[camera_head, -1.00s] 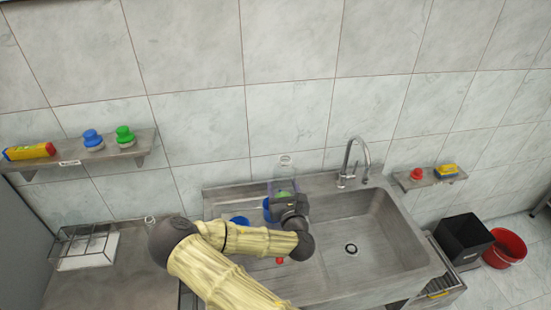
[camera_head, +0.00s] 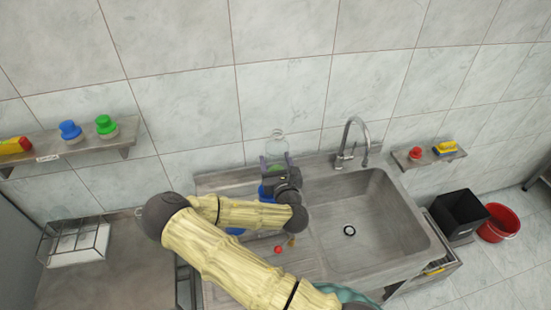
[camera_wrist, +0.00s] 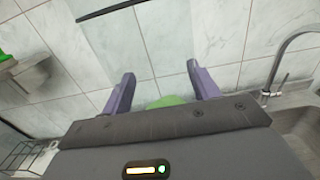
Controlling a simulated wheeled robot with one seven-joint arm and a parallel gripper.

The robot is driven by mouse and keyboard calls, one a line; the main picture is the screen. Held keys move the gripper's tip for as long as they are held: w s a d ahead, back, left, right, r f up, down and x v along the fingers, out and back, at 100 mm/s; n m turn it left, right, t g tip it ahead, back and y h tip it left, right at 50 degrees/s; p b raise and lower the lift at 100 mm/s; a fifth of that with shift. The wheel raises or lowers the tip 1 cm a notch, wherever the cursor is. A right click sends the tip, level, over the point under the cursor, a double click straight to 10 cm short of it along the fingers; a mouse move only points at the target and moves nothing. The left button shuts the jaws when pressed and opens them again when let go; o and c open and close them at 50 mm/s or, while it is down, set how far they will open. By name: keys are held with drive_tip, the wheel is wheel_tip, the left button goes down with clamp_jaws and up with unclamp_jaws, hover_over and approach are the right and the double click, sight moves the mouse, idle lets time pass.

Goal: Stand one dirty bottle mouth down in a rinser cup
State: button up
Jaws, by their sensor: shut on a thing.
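My gripper (camera_head: 277,164) is shut on a clear bottle (camera_head: 278,146), above the left part of the sink unit by the wall. The bottle's narrow neck points up in the head view. Something green shows low between the purple fingers; it also shows in the wrist view (camera_wrist: 168,101), between the fingertips (camera_wrist: 162,88). The clear bottle itself is hard to make out there. A blue cup (camera_head: 265,192) shows just below my gripper, partly hidden. Another blue thing (camera_head: 235,231), likely a cup, is mostly behind my arm. Whether the bottle is dirty cannot be told.
The sink basin (camera_head: 385,215) with its tall tap (camera_head: 353,140) lies to the right. A small red thing (camera_head: 278,249) lies on the drainboard. A wall shelf (camera_head: 90,143) holds blue and green-topped items. A black bin (camera_head: 462,212) and red bucket (camera_head: 499,222) stand right.

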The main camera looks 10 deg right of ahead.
drive_tip(key=s+f+m+b, duration=0.35)
drive_tip(key=s+m, duration=0.25)
drive_tip(key=m, duration=0.2)
drive_tip(key=w+f+m+b, duration=0.35)
drive_tip(key=w+m, duration=0.55)
drive_tip(key=m, duration=0.5)
drive_tip(key=w+f+m+b, duration=0.2)
drive_tip(key=w+m+b, duration=0.2)
drive_tip(key=w+m, duration=0.75)
wheel_tip(320, 180, down, 12)
drive_tip(key=s+m+b, duration=0.2)
drive_tip(key=b, duration=1.1)
drive_tip(key=shift+s, duration=0.15)
